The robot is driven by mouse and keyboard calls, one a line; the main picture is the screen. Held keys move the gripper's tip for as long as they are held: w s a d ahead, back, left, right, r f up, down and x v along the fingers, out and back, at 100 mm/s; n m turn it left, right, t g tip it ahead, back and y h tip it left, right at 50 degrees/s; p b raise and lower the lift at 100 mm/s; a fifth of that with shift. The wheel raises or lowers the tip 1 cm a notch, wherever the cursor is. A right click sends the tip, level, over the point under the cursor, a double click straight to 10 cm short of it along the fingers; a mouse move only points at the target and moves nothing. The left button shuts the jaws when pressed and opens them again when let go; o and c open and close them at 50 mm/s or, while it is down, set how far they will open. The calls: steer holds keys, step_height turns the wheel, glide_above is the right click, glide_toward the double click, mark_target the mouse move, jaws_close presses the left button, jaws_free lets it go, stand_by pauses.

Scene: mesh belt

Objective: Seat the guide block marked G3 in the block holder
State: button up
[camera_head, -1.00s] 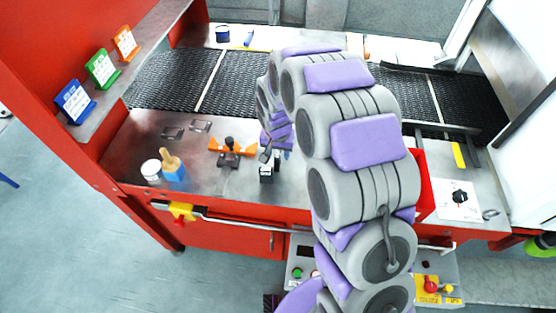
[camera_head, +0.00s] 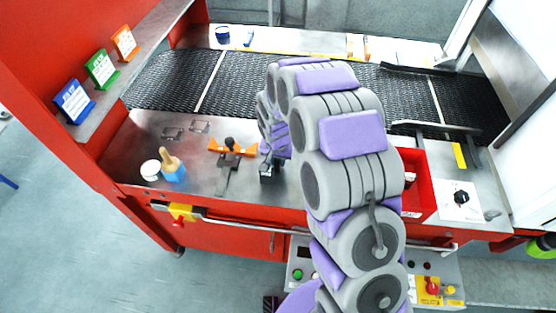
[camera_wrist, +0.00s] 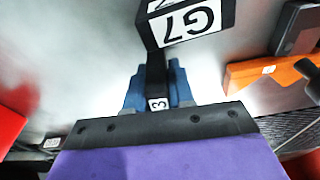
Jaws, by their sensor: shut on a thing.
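In the wrist view my gripper (camera_wrist: 157,88) has its blue fingers shut on a narrow black block (camera_wrist: 157,104). The block's white label shows a 3; the rest of the marking is hidden. Another black block, marked G7 (camera_wrist: 190,22), stands just beyond the fingertips; I cannot tell if they touch. An orange fixture with dark clamp parts (camera_wrist: 268,71), possibly the block holder, lies to the right, apart from the gripper. It also shows in the head view (camera_head: 231,149), left of my gripper. There my arm hides most of the gripper, and a dark block (camera_head: 267,174) shows below it.
A blue pot with a wooden-handled tool (camera_head: 172,170) and a white round lid (camera_head: 151,170) stand at the bench's left. A red bin (camera_head: 413,190) is right of my arm. The black mesh belt (camera_head: 160,82) runs behind. The front-left bench is mostly clear.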

steer(key=shift+a, duration=0.15)
jaws_close()
